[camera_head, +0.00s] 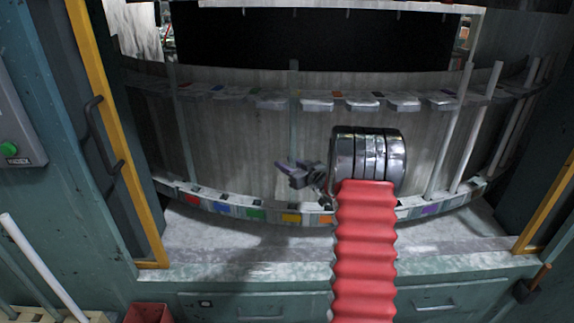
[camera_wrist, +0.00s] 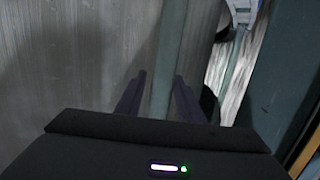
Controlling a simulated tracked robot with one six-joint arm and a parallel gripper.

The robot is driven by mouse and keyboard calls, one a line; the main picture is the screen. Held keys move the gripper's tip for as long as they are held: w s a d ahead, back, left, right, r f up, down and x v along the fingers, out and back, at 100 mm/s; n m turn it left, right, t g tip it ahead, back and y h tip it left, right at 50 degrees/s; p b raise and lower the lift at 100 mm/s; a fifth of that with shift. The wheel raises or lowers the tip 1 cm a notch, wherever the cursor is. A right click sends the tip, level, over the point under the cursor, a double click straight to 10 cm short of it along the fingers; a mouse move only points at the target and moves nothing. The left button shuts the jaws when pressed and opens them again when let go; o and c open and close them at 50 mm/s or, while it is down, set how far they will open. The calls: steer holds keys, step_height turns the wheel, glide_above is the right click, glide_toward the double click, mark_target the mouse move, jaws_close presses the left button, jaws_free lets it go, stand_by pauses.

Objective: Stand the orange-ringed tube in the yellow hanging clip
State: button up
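My gripper (camera_head: 284,169) is in the middle of the head view, in front of the grey back wall and between the upper and lower rails. Its two fingers (camera_wrist: 158,98) are apart in the wrist view, and no tube shows held between them. A teal post (camera_wrist: 170,55) shows between and beyond the fingers. The lower rail has a yellow square (camera_head: 291,218) below my gripper. The upper rail carries several clips; I cannot clearly tell which one is yellow. No orange ring is visible on any tube. A pale tube (camera_head: 45,268) leans at the lower left.
Several pale tubes (camera_head: 451,130) stand at the right of the curved rack. The lower rail also has an orange square (camera_head: 325,219) and a green square (camera_head: 256,215). A yellow door frame (camera_head: 112,130) bounds the left. A red bin (camera_head: 149,313) is at the bottom.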

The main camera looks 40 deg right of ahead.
steer(key=shift+o, duration=0.6)
steer(key=shift+s, duration=0.15)
steer(key=s+r, duration=0.2)
steer(key=s, duration=1.1)
steer(key=shift+s, duration=0.2)
